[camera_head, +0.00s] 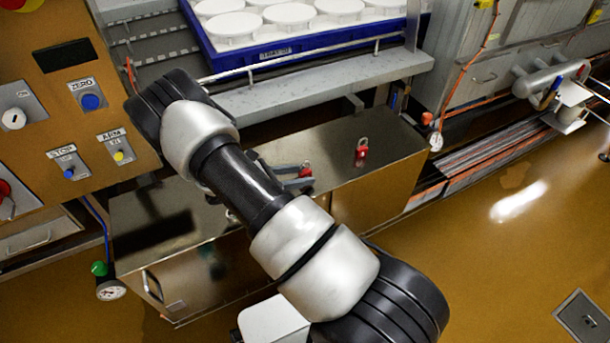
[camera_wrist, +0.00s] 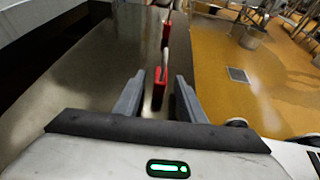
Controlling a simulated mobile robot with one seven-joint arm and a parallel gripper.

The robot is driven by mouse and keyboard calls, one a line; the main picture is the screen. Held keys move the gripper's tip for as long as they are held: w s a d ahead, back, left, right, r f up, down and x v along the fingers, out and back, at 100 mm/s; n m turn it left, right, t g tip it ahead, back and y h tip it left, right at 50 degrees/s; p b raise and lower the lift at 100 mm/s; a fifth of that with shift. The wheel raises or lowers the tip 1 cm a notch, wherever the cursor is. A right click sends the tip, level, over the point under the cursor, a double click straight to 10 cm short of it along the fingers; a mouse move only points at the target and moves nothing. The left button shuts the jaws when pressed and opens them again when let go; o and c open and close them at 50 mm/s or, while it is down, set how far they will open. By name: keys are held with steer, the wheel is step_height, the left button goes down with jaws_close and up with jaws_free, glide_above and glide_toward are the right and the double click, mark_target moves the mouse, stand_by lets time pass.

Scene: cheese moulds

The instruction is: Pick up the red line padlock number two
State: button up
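Two red padlocks are on the metal cabinet top; no number is legible on either. The nearer padlock (camera_wrist: 160,76) shows between and just beyond the fingertips of my gripper (camera_wrist: 160,88) in the wrist view. In the head view this padlock (camera_head: 306,171) is partly hidden by my grey fingers (camera_head: 296,176). The fingers are apart, with a visible gap on both sides of it. The other padlock (camera_head: 361,152) stands upright to the right in the head view, with its metal shackle up. It also shows farther off in the wrist view (camera_wrist: 166,35).
The shiny cabinet top (camera_head: 385,135) is otherwise largely clear. A grey ledge (camera_head: 300,92) and a blue tray (camera_head: 300,44) of white round moulds rise behind it. A control panel (camera_head: 75,100) is at the left. Open brown floor (camera_head: 470,270) lies at the right.

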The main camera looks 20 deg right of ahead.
mark_target(299, 174)
jaws_close()
step_height(299, 174, up, 10)
steer(key=shift+r+p, duration=0.1)
steer(key=shift+p, duration=1.15)
steer(key=s+a+r+n+t+y, duration=0.25)
steer(key=a+r+n+t, duration=0.45)
steer(key=a+r, duration=0.75)
step_height(299, 174, up, 14)
steer(key=d+p, duration=0.2)
steer(key=p, duration=1.7)
steer(key=shift+w+r+m+p, duration=0.15)
steer(key=shift+w+m+p, duration=0.15)
steer(key=shift+w, duration=0.05)
steer(key=shift+y, duration=0.25)
